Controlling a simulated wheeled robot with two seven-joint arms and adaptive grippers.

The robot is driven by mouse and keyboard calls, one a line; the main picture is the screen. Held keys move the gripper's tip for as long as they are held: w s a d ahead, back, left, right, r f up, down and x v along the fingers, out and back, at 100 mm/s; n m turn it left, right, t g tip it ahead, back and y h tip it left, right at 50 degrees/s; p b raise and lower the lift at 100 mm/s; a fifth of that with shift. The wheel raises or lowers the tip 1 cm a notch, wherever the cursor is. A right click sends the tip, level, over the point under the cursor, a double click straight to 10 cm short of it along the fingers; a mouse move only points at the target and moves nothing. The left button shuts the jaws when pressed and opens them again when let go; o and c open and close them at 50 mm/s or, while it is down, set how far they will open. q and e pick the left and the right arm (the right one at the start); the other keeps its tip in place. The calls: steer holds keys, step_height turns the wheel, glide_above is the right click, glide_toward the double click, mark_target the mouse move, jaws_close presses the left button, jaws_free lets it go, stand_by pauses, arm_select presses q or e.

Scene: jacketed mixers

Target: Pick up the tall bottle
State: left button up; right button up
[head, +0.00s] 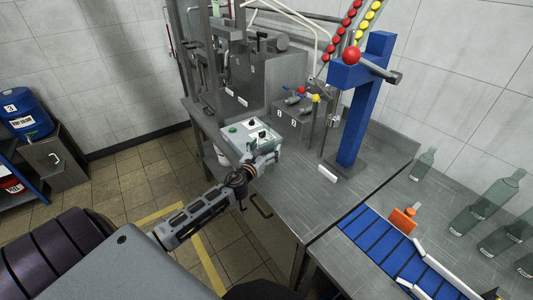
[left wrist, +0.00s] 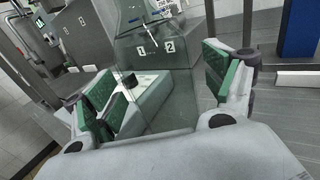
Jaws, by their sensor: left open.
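Several clear green glass bottles stand on the grey bench at the right of the head view. The tallest-looking one is a bottle (head: 487,203) with a long neck, upright behind the others; a smaller bottle (head: 423,165) stands to its left. My left gripper (head: 265,153) is far to the left of them, over the bench's left part by a pale control box (head: 240,132). In the left wrist view its green-padded fingers (left wrist: 165,95) are apart. A clear, bottle-like glass outline (left wrist: 160,100) shows between them; I cannot tell whether they touch it. My right gripper is not in view.
A blue post (head: 360,110) with a red-knobbed lever stands mid-bench. A blue slatted strip (head: 385,248) with white rails and an orange object (head: 403,219) lie left of the bottles. Steel machinery (head: 270,75) stands behind my left gripper. Bare bench (head: 300,205) lies between.

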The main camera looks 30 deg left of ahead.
arm_select(q)
steer(key=shift+w, duration=0.35)
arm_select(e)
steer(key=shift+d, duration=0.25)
arm_select(q)
steer(key=c, duration=1.3)
steer(key=shift+c, duration=0.2)
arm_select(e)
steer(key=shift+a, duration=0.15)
arm_select(q)
steer(key=shift+r, duration=0.1)
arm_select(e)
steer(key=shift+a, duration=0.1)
arm_select(q)
steer(key=shift+r, duration=0.1)
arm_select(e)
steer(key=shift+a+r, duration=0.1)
